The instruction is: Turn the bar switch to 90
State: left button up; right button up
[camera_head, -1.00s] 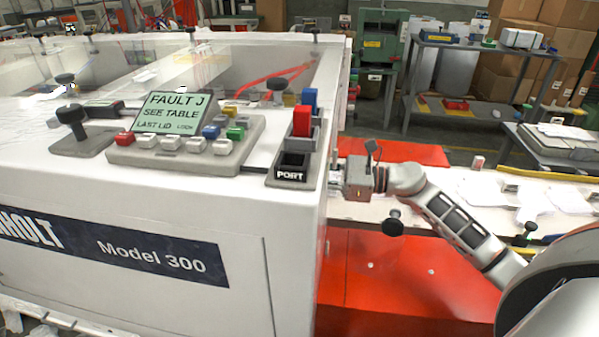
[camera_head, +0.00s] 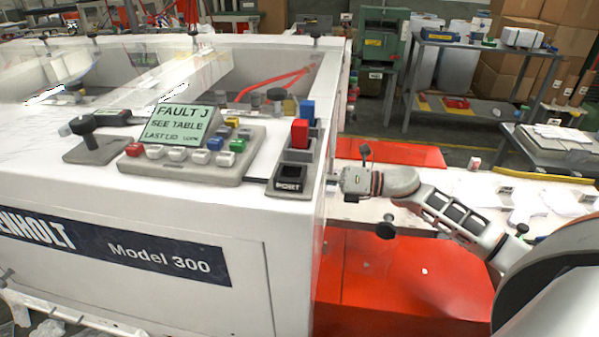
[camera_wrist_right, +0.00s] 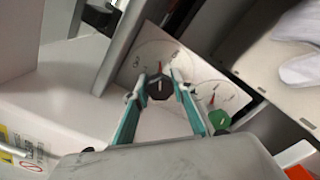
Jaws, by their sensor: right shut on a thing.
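In the right wrist view, a dark many-sided knob (camera_wrist_right: 159,89) sits on a pale dial plate (camera_wrist_right: 146,60) with a red pointer mark above it. My right gripper (camera_wrist_right: 156,86) has its teal fingers on either side of this knob and is shut on it. The dial's lettering is too small to read, so I cannot tell its setting. In the head view my right wrist (camera_head: 363,183) is at the right side of the white machine (camera_head: 120,220). The fingers and the knob are hidden there by the machine's corner. My left gripper is not in view.
A green knob (camera_wrist_right: 219,118) on a second dial (camera_wrist_right: 222,97) is close to the right finger. A grey bar (camera_wrist_right: 132,45) crosses left of the dials. On the machine top are a keypad with a "FAULT J" screen (camera_head: 178,124) and a red block (camera_head: 299,133) by "PORT".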

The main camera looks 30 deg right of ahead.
jog(key=m+p, duration=0.2)
jog(key=m, duration=0.2)
jog(key=shift+r, duration=0.15)
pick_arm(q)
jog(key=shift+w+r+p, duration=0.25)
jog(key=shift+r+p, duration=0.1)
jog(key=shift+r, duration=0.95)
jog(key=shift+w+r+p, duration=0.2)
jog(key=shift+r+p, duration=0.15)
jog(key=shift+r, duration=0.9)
pick_arm(e)
jog(key=shift+m, duration=1.2)
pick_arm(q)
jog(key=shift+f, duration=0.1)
pick_arm(e)
jog(key=o, duration=1.1)
